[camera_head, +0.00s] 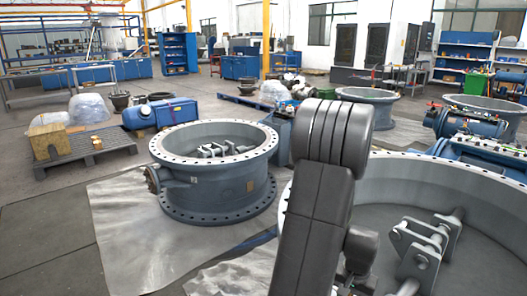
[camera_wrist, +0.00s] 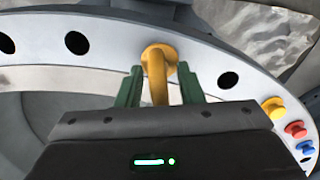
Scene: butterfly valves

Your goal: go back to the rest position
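A yellow peg (camera_wrist: 157,62) with a round flared collar sits at a hole position on the grey flange rim, in the upper middle of the wrist view. Its stem runs down between the two green fingers of my gripper (camera_wrist: 162,85). The fingers stand apart on either side of the stem, with a gap visible on the right. My gripper's palm hides the stem's lower end. In the head view my arm shows over the near right valve, but my gripper cannot be made out there.
On the flange, right of my gripper, sit a yellow peg (camera_wrist: 273,107), a red peg (camera_wrist: 295,130) and a blue peg (camera_wrist: 307,147). The large near valve body (camera_head: 480,190) is at right. Another valve body (camera_head: 218,170) stands left of my arm.

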